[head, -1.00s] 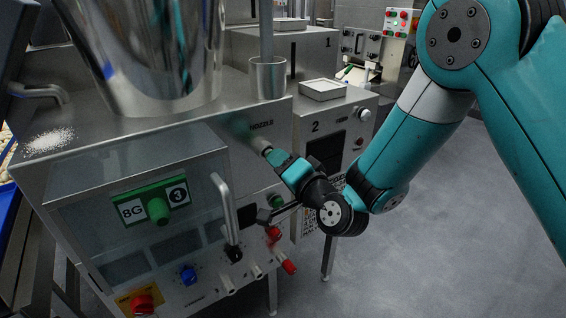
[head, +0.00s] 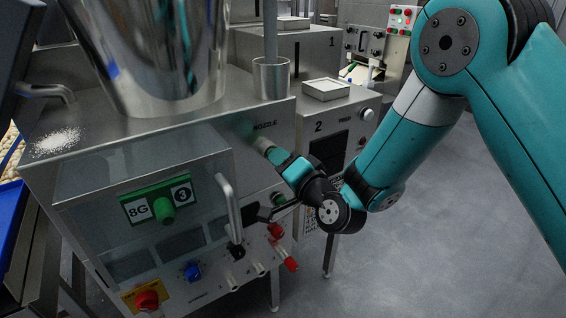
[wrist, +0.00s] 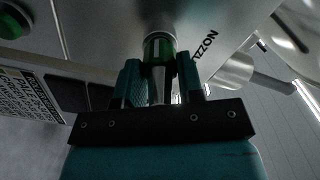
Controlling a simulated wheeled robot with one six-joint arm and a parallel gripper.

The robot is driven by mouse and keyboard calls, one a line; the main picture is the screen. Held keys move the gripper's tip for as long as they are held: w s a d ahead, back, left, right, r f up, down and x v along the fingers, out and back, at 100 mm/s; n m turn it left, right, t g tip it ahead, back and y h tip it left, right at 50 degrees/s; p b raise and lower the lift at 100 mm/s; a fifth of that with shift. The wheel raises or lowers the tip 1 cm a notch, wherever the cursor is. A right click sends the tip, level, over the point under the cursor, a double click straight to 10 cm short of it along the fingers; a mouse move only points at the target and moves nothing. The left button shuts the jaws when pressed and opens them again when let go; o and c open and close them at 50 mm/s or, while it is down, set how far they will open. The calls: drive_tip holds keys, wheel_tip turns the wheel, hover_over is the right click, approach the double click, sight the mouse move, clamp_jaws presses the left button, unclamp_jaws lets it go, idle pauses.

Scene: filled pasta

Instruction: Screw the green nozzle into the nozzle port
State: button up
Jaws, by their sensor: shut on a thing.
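The green nozzle (wrist: 153,48) shows in the wrist view as a green band with a metal part between my fingers. My gripper (wrist: 160,80) is shut on it; in the head view my gripper (head: 280,157) reaches the machine's side wall below the NOZZLE lettering. The nozzle port (wrist: 159,27) is a grey collar on that wall, and it also shows in the head view (head: 263,144). The nozzle's far end meets the collar in line with it. I cannot tell how deep it sits or whether the thread has caught.
A front door handle (head: 230,210) and several knobs, including a red one (head: 291,264), lie close to my wrist. A steel cup (head: 271,78) stands on the machine top. A second machine marked 2 (head: 330,125) stands close behind. Open floor lies to the right.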

idle(0.5)
drive_tip(key=o, duration=1.3)
drive_tip(key=shift+w, duration=0.1)
drive_tip(key=shift+s+d+f+b, duration=0.2)
drive_tip(key=shift+s+b, duration=0.15)
drive_tip(key=shift+b, duration=0.4)
drive_tip(key=shift+b+v, duration=0.8)
drive_tip(key=shift+b, duration=0.3)
drive_tip(key=b+v, duration=0.4)
drive_tip(key=shift+s+d+r+b, duration=0.2)
drive_tip(key=shift+s+b, duration=0.05)
drive_tip(key=shift+b, duration=0.05)
